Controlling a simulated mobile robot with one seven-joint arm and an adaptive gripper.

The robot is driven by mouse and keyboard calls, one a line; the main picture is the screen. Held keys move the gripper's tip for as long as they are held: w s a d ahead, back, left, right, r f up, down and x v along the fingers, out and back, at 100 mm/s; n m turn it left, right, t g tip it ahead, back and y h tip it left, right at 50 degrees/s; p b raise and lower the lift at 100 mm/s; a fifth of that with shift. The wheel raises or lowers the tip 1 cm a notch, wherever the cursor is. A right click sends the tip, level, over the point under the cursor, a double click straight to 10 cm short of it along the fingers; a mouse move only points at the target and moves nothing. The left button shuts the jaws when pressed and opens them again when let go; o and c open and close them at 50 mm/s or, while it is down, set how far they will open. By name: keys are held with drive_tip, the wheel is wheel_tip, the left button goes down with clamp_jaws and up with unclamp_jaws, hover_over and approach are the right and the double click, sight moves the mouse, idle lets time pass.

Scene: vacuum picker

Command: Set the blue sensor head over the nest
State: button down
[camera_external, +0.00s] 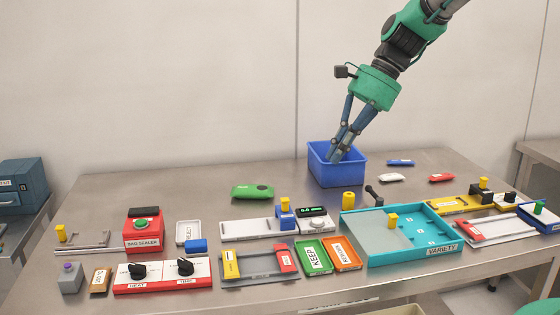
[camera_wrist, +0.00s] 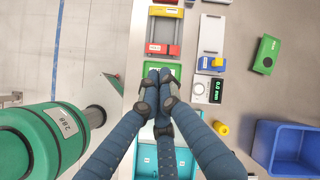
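The blue sensor head (camera_external: 286,220) with a yellow knob sits at the right end of a long pale rail (camera_external: 245,227). It also shows in the wrist view (camera_wrist: 203,64). Just beyond it is a pale block with a lit green display (camera_external: 311,211) and a round light disc (camera_external: 316,223). I cannot tell for certain which part is the nest. My gripper (camera_external: 334,157) is high at the back, in front of the blue bin in the picture, away from the sensor head. Its fingertips are together in the wrist view (camera_wrist: 160,75), with nothing visible between them.
A blue bin (camera_external: 338,177) stands at the back. A yellow cylinder (camera_external: 348,201) and a teal VARIETY tray (camera_external: 397,253) stand right of the display block. A green tool (camera_external: 252,192) lies behind the rail. The back left table is clear.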

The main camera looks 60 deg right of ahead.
drive_tip(key=w+d+f+m+t+p, duration=0.1)
drive_tip(key=w+d+f+m, duration=0.1)
drive_tip(key=d+f+m, duration=0.2)
drive_tip(key=w+d+f+m+t+y+p, duration=0.1)
drive_tip(key=w+d+f+m, duration=0.2)
drive_tip(key=d, duration=0.9)
wheel_tip(320, 180, down, 5)
drive_tip(key=m, duration=0.2)
drive_tip(key=shift+w+d+m+t+y, duration=0.2)
drive_tip(key=shift+w+m+t+y, duration=0.1)
drive_tip(key=b, duration=0.3)
approach(291, 210)
wheel_tip(291, 210, down, 4)
drive_tip(key=shift+w+d, duration=0.1)
drive_tip(key=shift+w+a+f, duration=0.1)
drive_tip(key=shift+w+a, duration=0.95)
drive_tip(key=shift+w+a+b, duration=0.3)
drive_tip(key=shift+w+a, duration=0.15)
drive_tip(key=shift+w, duration=0.1)
